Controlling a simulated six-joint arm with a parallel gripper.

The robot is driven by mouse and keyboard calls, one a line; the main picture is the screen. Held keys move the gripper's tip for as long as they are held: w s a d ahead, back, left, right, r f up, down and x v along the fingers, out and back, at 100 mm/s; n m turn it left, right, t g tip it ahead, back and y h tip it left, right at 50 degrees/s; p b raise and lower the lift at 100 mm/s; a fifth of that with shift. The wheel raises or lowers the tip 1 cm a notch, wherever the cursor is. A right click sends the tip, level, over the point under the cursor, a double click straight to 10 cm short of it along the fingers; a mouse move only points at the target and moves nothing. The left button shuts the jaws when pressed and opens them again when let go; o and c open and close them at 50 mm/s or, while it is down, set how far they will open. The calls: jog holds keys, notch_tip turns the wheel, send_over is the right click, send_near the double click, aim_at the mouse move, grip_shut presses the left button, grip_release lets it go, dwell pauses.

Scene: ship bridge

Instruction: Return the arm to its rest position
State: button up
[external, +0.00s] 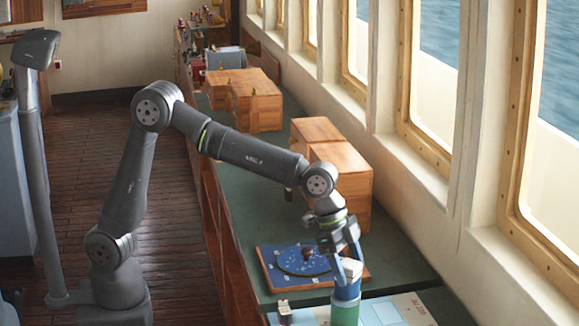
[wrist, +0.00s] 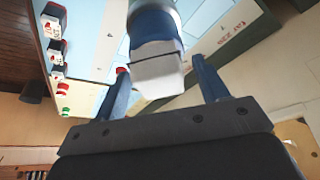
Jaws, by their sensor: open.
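My arm reaches from its base at the lower left across to the green counter. My gripper (external: 348,272) points down at the counter's near end. Its two blue fingers stand apart on either side of a cylinder (external: 345,312) with a white top and blue and green bands. In the wrist view my gripper (wrist: 162,82) shows its fingers spread, with gaps to the cylinder's pale top (wrist: 157,75) between them. The cylinder stands upright on a pale panel; its lower end is cut off by the frame edge.
A blue board with a dark disc (external: 300,262) lies just behind the gripper. Wooden boxes (external: 342,180) stand further back on the counter (external: 235,185), with more boxes (external: 255,105) beyond. A small switch (external: 285,313) is at the panel's left. A grey post (external: 38,180) rises at left. Windows line the right wall.

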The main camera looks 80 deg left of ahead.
notch_tip(320, 180, up, 4)
jog(key=shift+r, duration=0.1)
jog(key=s+d+r, duration=0.6)
jog(key=s+r, duration=0.4)
jog(key=r, duration=0.2)
jog(key=w+a+n, duration=0.1)
jog(key=w+a, duration=0.4)
jog(key=a, duration=0.7)
jog(key=w+a+n+y, duration=0.1)
jog(key=w+a, duration=0.4)
jog(key=a, duration=0.8)
jog(key=w+a+n+t, duration=0.1)
jog(key=w+a+n, duration=0.2)
jog(key=a, duration=0.9)
jog(key=shift+w+a+r+y, duration=0.15)
jog(key=shift+w+a+y, duration=0.2)
jog(key=shift+w, duration=0.9)
jog(key=shift+d, duration=0.1)
